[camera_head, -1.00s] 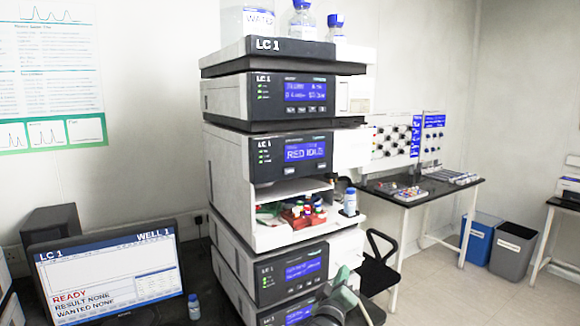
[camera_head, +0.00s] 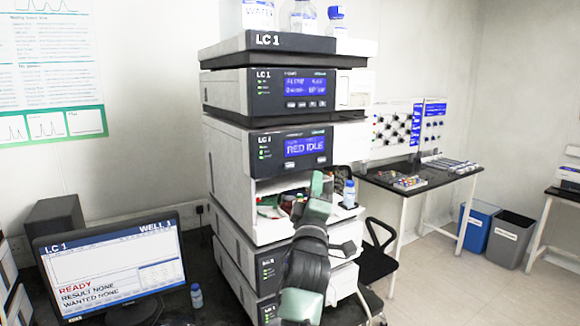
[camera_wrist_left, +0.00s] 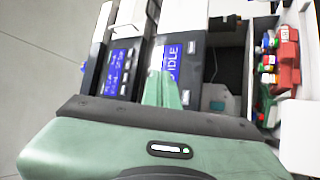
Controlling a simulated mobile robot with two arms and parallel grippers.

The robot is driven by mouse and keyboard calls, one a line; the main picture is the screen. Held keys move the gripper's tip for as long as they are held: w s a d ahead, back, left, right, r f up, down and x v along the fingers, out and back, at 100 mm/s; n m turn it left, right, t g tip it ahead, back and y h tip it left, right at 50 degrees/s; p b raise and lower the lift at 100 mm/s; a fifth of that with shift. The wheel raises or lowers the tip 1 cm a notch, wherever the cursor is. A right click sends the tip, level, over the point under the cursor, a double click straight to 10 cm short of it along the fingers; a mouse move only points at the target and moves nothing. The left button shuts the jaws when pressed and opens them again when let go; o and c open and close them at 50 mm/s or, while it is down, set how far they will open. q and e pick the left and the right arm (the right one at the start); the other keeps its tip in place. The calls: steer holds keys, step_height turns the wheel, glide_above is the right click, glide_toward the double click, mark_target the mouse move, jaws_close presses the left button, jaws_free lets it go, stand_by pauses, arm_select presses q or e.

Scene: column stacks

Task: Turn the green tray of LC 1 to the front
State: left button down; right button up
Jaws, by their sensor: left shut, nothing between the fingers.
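The LC 1 stack (camera_head: 275,41) stands in front of me, with a display (camera_head: 304,147) reading RED IDLE. Below it is an open sampler bay (camera_head: 270,186). In the bay, the red tray with several coloured-cap vials shows in the left wrist view (camera_wrist_left: 287,60); my gripper partly covers it in the head view. A small green piece (camera_head: 266,212), perhaps the green tray, shows at the bay's left; most of it is hidden. My left gripper (camera_head: 317,180) is shut and empty before the bay opening; its closed fingers show in the wrist view (camera_wrist_left: 160,85). My right gripper is not in view.
A blue-capped bottle (camera_head: 349,193) stands at the bay's right edge, close to my gripper. Bottles (camera_head: 303,17) stand on top of the stack. A monitor (camera_head: 112,268) reading READY and WELL 1 is at left, with a small vial (camera_head: 196,296) beside it.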

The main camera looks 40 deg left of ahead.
arm_select(q)
steer(key=w+a, duration=0.3)
steer(key=a, duration=0.5)
steer(key=shift+w+p, duration=0.2)
steer(key=shift+p, duration=0.15)
steer(key=shift+a, duration=0.2)
stand_by(1.7)
steer(key=shift+w+a, duration=0.2)
steer(key=shift+a, duration=0.05)
steer(key=shift+w+a, duration=0.1)
steer(key=shift+a, duration=0.3)
stand_by(0.7)
steer(key=shift+d, duration=0.15)
steer(key=shift+s+d, duration=0.35)
steer(key=shift+d, duration=0.3)
steer(key=shift+s+d+b, duration=0.1)
steer(key=shift+s+d, duration=0.2)
steer(key=shift+d, duration=0.45)
steer(key=shift+s+d+b, duration=0.1)
steer(key=shift+s+d, duration=0.2)
steer(key=shift+d, duration=0.5)
steer(key=shift+s+d+b, duration=0.1)
steer(key=shift+s+d, duration=0.2)
steer(key=shift+d, duration=0.45)
